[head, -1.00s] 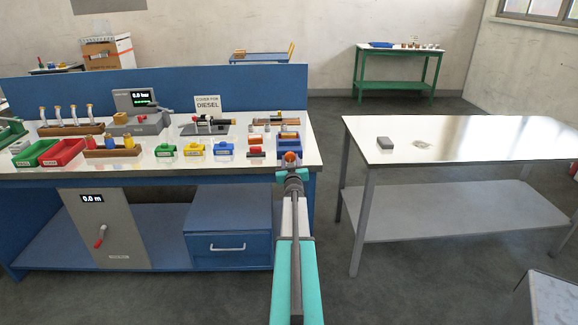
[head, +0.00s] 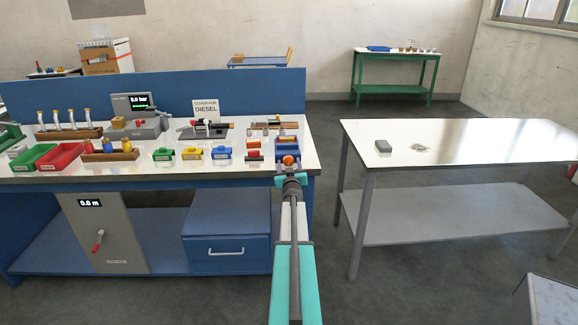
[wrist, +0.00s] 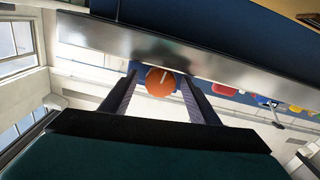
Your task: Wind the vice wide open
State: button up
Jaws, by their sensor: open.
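A small blue vice-like fixture (head: 288,143) sits at the right front end of the white-topped bench; its jaw gap is too small to make out. A round orange knob (head: 288,160) shows at its front, just beyond my gripper (head: 291,177). In the wrist view the orange knob (wrist: 160,82), with a pale line on its face, appears between the two spread fingers of my gripper (wrist: 161,92). The gripper is open and not closed on the knob. I cannot tell whether the fingers touch it.
The bench's front edge (head: 150,183) runs close to my gripper. Coloured blocks (head: 192,153), bins (head: 62,156) and a gauge (head: 139,104) stand to the left. A separate table (head: 460,145) with a grey block stands to the right, across a floor gap.

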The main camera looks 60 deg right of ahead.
jog(key=b+v, duration=0.2)
jog(key=v, duration=1.1)
jog(key=shift+s+b, duration=0.2)
jog(key=shift+b, duration=0.1)
jog(key=shift+a, duration=0.1)
dwell(0.6)
